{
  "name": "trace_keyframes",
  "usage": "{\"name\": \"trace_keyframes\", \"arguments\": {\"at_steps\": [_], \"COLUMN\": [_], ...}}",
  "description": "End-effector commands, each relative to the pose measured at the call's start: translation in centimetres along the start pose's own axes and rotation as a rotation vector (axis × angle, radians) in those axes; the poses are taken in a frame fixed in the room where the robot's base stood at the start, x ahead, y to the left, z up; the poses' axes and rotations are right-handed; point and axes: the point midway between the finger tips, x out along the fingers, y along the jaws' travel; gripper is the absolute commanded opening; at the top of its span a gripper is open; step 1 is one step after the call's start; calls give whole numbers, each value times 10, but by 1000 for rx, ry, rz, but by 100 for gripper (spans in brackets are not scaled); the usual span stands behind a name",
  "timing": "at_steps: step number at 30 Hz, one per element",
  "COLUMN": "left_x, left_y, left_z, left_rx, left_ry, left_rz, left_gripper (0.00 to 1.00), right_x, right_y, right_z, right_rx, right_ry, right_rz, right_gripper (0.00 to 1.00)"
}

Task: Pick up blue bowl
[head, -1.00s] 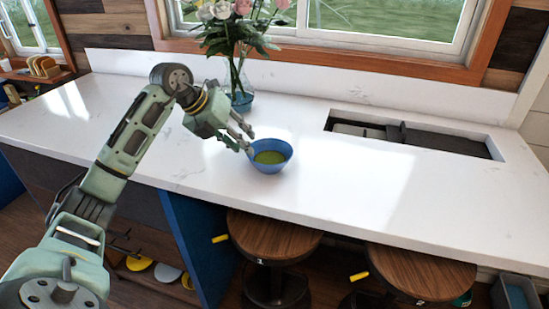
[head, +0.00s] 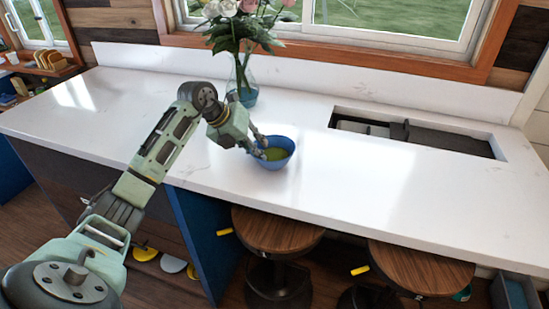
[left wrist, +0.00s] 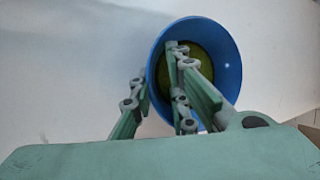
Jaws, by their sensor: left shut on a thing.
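The blue bowl (head: 284,144) is upright on the white counter, with something green inside it. In the left wrist view the bowl (left wrist: 226,50) shows its round rim and the green inside. My left gripper (head: 260,148) is shut on the bowl's left side wall. In the left wrist view the gripper (left wrist: 150,88) has one finger outside the rim and the other fingers inside the bowl. The bowl appears to rest on the counter; I cannot tell of any gap below it. My right gripper is not in view.
The white counter (head: 380,190) is clear around the bowl. A glass vase (head: 242,88) with flowers stands behind it, near the window. A recessed opening (head: 440,140) lies to the right. Two wooden stools (head: 275,232) stand below the front edge.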

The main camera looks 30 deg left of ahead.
Motion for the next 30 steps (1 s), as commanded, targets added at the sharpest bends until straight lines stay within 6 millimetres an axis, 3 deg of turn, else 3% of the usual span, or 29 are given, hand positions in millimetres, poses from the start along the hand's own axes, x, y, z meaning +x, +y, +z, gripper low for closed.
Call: {"name": "trace_keyframes", "arguments": {"at_steps": [20, 27, 30], "left_x": [-6, -32, -39], "left_y": [-2, -17, -38], "left_z": [4, 15, 5], "left_rx": [0, 3, 8], "left_ry": [-3, -6, -4], "left_rz": [1, 0, -1], "left_gripper": [0, 0, 0], "right_x": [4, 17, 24], "right_y": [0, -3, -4], "right_z": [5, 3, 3], "right_rx": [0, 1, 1], "right_ry": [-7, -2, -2], "right_rz": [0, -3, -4], "right_gripper": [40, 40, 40]}}
